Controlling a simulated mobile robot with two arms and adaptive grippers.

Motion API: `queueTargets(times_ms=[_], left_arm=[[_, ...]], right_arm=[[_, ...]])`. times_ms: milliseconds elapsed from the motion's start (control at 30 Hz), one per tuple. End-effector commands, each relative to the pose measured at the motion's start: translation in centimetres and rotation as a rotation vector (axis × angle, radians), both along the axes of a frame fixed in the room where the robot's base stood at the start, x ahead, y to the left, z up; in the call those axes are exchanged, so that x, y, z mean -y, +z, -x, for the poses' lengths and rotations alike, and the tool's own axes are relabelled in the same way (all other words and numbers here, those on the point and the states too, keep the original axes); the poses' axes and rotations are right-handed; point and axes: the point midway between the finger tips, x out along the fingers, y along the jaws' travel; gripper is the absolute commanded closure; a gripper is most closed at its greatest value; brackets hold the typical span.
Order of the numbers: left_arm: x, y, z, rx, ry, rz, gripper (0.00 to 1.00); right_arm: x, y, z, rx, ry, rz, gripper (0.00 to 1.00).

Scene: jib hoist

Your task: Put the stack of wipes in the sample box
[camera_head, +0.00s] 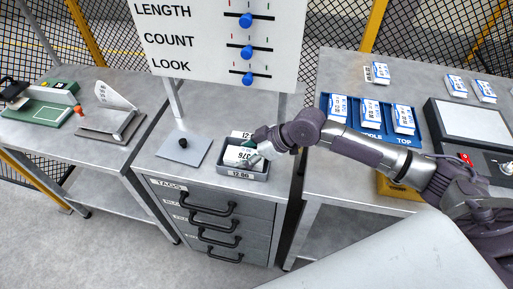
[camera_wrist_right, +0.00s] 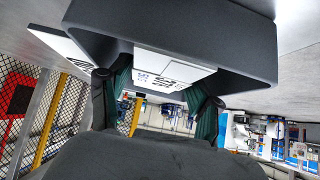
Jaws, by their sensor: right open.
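A grey open box (camera_head: 243,174) with a label reading about 12.86 stands on the drawer cabinet. A white printed stack (camera_head: 240,155), which looks like the wipes, sits in it; I cannot tell whether it rests on the bottom. My right gripper (camera_head: 257,146) is open at the box's back right, over its rim. In the right wrist view, the white stack (camera_wrist_right: 165,68) lies between and just beyond the open green-padded fingers (camera_wrist_right: 160,100), with the dark box wall (camera_wrist_right: 170,25) behind. Contact with the fingers cannot be told. My left gripper is out of view.
A flat grey plate (camera_head: 183,147) with a dark knob lies left of the box. A slider board (camera_head: 215,40) stands behind. A green device (camera_head: 45,108) is at left.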

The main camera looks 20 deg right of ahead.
Motion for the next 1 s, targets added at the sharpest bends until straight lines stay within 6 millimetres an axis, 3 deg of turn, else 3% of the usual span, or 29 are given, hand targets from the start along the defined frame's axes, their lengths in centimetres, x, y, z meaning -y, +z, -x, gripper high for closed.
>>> queueTargets(times_ms=[500,700,1000], left_arm=[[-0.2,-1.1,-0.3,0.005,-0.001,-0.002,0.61],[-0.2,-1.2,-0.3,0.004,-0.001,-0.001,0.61],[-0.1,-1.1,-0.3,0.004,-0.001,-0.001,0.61]], right_arm=[[6.0,6.8,3.9,0.001,-0.002,0.005,0.36],[6.8,8.1,4.5,-0.001,-0.001,0.002,0.36],[6.9,8.2,4.6,-0.001,-0.001,0.000,0.36]])
